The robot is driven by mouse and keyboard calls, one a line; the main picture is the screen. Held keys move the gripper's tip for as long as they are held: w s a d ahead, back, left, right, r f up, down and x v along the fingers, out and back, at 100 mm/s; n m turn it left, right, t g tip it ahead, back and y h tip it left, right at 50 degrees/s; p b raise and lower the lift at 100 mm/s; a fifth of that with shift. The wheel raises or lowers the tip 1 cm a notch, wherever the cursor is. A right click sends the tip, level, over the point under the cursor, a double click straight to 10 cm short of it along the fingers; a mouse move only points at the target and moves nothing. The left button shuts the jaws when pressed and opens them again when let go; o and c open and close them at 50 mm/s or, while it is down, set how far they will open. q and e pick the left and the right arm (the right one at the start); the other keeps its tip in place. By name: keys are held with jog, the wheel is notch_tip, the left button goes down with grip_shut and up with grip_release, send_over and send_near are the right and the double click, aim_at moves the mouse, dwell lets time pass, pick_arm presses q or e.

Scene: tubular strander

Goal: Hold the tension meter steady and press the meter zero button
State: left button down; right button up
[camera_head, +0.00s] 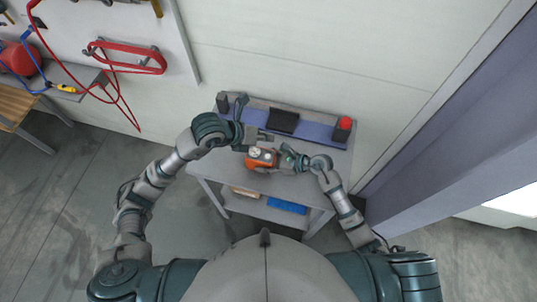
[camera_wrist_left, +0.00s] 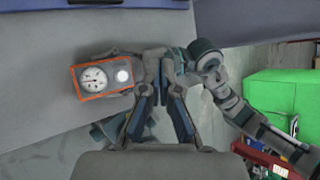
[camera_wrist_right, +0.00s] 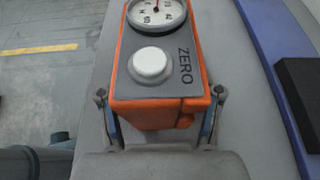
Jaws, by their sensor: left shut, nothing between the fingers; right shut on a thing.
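The tension meter (camera_head: 262,158) is an orange box with a grey face, held over the grey table. In the right wrist view the meter (camera_wrist_right: 160,105) shows a round dial (camera_wrist_right: 157,12) and a white button (camera_wrist_right: 150,65) marked ZERO. My right gripper (camera_wrist_right: 160,115) is shut on the button end of the meter, one finger on each side. In the left wrist view the dial and the button (camera_wrist_left: 123,76) face the camera. My left gripper (camera_wrist_left: 155,52) is shut and empty, to the right of the button in that view, apart from it. In the head view my left gripper (camera_head: 266,137) is just beyond the meter.
The table's blue back strip (camera_head: 310,130) carries a black block (camera_head: 284,121) and a holder with a red top (camera_head: 346,123). A lower shelf holds a blue bin (camera_head: 287,206). A green box (camera_wrist_left: 280,105) shows at the right in the left wrist view.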

aim_at(267, 156)
jog(key=shift+s+f, duration=0.1)
jog(key=shift+f, duration=0.15)
pick_arm(q)
jog(key=shift+f, duration=4.45)
jog(key=shift+f, duration=0.35)
jog(key=shift+f, duration=0.45)
jog(key=shift+r, duration=0.85)
jog(key=shift+r, duration=2.55)
